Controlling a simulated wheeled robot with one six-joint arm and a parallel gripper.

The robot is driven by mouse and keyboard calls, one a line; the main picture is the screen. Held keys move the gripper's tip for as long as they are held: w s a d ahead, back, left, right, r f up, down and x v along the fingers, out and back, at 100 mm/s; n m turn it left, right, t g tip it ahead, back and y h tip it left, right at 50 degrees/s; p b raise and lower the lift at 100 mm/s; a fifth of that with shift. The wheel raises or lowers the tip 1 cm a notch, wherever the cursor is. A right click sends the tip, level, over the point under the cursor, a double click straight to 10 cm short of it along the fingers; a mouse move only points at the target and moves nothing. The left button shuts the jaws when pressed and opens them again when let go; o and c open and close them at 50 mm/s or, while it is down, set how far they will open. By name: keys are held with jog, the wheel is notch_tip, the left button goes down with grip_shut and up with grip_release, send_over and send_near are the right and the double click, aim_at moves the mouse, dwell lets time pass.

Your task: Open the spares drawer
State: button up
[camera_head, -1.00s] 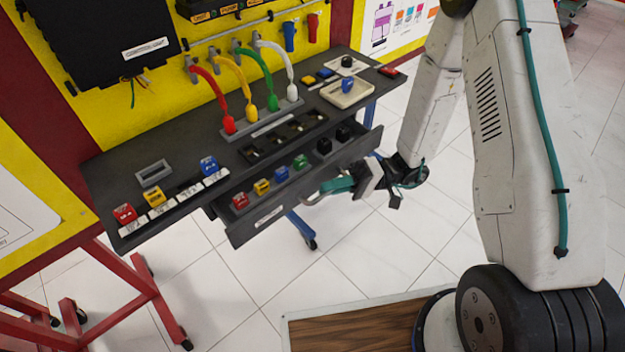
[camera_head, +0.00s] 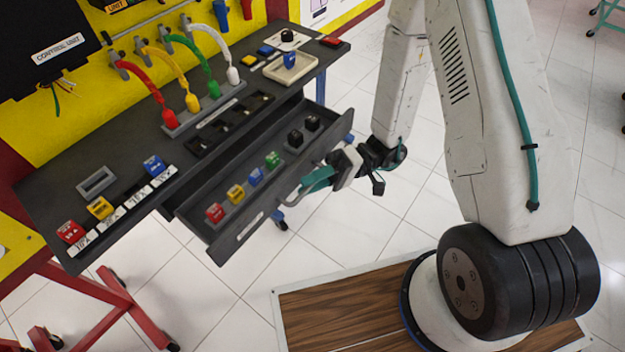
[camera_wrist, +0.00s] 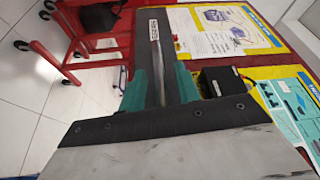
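The spares drawer (camera_head: 232,243) is a dark grey drawer under the bench top, standing well out and open in the head view. It holds red, yellow, blue and green blocks in a row and two black blocks. Its front with a white label also shows in the wrist view (camera_wrist: 143,55). The pale bar handle (camera_head: 287,203) is on the drawer front. My gripper (camera_head: 312,183) has teal fingers at the handle. In the wrist view my gripper (camera_wrist: 160,92) has the handle (camera_wrist: 159,70) between its fingers and appears closed on it; the exact contact is partly hidden.
The dark bench top (camera_head: 110,155) carries coloured hoses, labelled blocks and a cream tray (camera_head: 293,70). A red stand (camera_head: 120,300) is at the left. A wood-patterned platform (camera_head: 340,310) lies under my base. White tiled floor is clear in front of the drawer.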

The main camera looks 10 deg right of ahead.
jog(key=shift+d, duration=0.1)
jog(key=v, duration=0.7)
jog(key=shift+d, duration=0.3)
jog(key=shift+w, duration=0.1)
jog(key=s+d+r+m+t+h, duration=0.1)
jog(key=s+d+r+t+h, duration=0.1)
jog(key=r+h, duration=0.4)
jog(key=s+d+r+m+t+h, duration=0.2)
jog(key=s+d+r+h, duration=0.2)
jog(key=r, duration=0.7)
jog(key=s+d+r+m+t+h, duration=0.2)
jog(key=s+d+r+h, duration=0.1)
jog(key=s+r+h, duration=0.4)
notch_tip(320, 180, up, 2)
jog(key=shift+s+r+t+h, duration=0.2)
jog(key=shift+s+t+h, duration=0.2)
jog(key=shift+h, duration=0.1)
